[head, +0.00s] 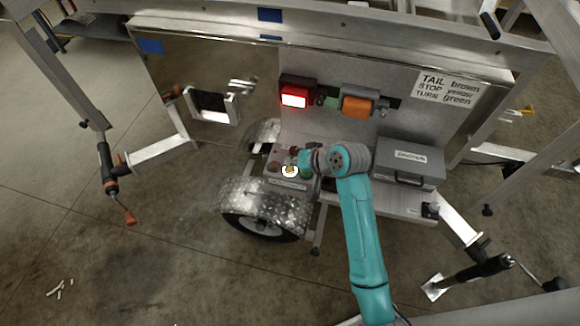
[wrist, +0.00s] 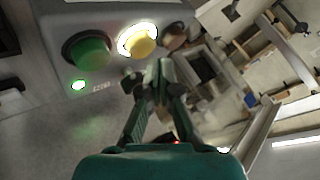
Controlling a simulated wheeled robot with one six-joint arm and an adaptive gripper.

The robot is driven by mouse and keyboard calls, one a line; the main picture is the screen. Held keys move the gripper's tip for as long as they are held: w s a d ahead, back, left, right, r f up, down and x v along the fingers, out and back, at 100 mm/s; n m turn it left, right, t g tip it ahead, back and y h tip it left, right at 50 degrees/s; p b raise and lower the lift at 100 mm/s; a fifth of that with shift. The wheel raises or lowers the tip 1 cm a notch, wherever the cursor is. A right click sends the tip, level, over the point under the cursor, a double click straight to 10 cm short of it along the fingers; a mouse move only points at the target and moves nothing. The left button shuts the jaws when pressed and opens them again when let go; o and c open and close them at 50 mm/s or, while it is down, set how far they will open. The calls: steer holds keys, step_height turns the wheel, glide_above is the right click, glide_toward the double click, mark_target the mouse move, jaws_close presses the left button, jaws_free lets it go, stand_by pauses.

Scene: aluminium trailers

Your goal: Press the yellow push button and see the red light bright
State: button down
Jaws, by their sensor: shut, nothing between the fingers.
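The yellow push button (head: 290,170) sits on a grey control box, with a bright white ring around it. In the wrist view the yellow button (wrist: 141,45) is lit at its rim, just beyond my fingertips. The red light (head: 293,98) on the upright panel glows bright. My gripper (head: 299,158) is shut and empty, close by the button; its closed fingers (wrist: 152,76) also show in the wrist view. I cannot tell whether the fingertips touch the button.
A green button (wrist: 88,50) sits beside the yellow one, with a small lit green lamp (wrist: 78,85) near it. An unlit orange lamp (head: 357,105) is on the panel. A grey box (head: 409,163) stands right of my arm; a metal fender (head: 258,207) lies in front.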

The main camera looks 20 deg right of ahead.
steer(key=shift+r, duration=0.1)
steer(key=shift+r, duration=2.95)
steer(key=shift+f, duration=0.1)
steer(key=shift+s+f, duration=0.25)
steer(key=shift+f, duration=0.05)
steer(key=t+h, duration=0.2)
glide_toward(292, 170)
step_height(292, 170, down, 4)
steer(key=a, duration=0.3)
steer(key=s+f+t+h, duration=0.1)
steer(key=s+f, duration=0.2)
steer(key=s, duration=0.9)
steer(key=s+r+n+t, duration=0.1)
steer(key=s+r+t, duration=0.1)
steer(key=s+r, duration=0.4)
steer(key=s+r+n+t+h, duration=0.1)
steer(key=s+r, duration=0.5)
steer(key=s, duration=1)
steer(key=shift+s+d+n+t+h, duration=0.3)
steer(key=shift+s+d+n+t, duration=0.1)
steer(key=shift+n, duration=0.1)
